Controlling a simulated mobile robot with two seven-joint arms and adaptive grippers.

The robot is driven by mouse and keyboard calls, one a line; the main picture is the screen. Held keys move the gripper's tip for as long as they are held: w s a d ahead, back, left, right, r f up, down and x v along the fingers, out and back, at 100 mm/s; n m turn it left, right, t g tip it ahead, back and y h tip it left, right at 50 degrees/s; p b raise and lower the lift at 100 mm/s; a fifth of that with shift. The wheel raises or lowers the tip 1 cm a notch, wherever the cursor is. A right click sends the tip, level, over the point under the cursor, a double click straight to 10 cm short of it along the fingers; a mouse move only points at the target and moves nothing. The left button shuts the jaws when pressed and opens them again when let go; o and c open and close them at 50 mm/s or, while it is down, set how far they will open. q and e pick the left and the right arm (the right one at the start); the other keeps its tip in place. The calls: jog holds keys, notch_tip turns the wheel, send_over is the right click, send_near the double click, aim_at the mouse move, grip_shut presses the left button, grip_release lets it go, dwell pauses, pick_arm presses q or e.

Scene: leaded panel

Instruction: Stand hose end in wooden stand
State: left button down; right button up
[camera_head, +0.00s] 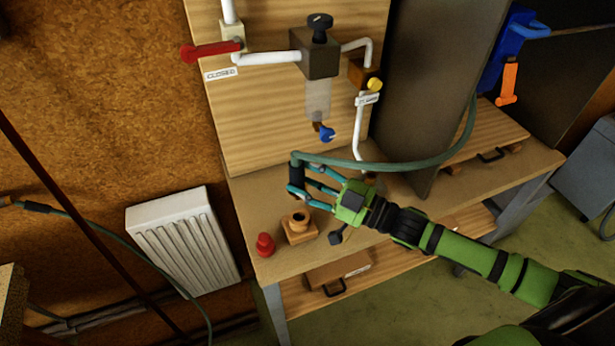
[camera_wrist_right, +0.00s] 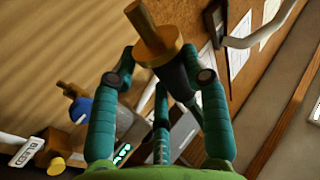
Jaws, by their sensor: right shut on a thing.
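My right gripper (camera_head: 297,189) is shut on the dark hose end (camera_head: 296,174), above and behind the wooden stand. In the right wrist view, the gripper (camera_wrist_right: 165,72) has its teal fingers around the hose end (camera_wrist_right: 150,35), whose brass-coloured tip points away from the palm. The green hose (camera_head: 400,164) runs from the hose end to the right and curves up in front of the grey panel. The wooden stand (camera_head: 300,236) is a square block with a round collar and dark hole, upright on the bench and apart from the hose end. My left gripper is not in view.
A red knob-like object (camera_head: 265,245) stands left of the stand near the bench edge. A small black-headed item (camera_head: 337,238) lies to its right. The board behind carries a clear filter bowl (camera_head: 318,98), white pipes and a red lever (camera_head: 212,50).

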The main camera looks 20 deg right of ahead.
jog(key=shift+f, duration=0.5)
notch_tip(320, 180, down, 2)
jog(key=shift+s+d+f+b, duration=0.1)
jog(key=shift+s+d+b, duration=0.05)
jog(key=shift+b, duration=1)
jog(key=shift+f+b, duration=0.65)
jog(key=shift+f, duration=0.4)
jog(key=shift+p, duration=0.35)
jog(key=shift+f+b, duration=0.9)
jog(key=shift+f, duration=0.25)
jog(key=shift+r, duration=0.1)
jog(key=shift+r+p, duration=0.7)
jog(key=shift+p, duration=0.1)
jog(key=shift+p, duration=0.35)
dwell(0.8)
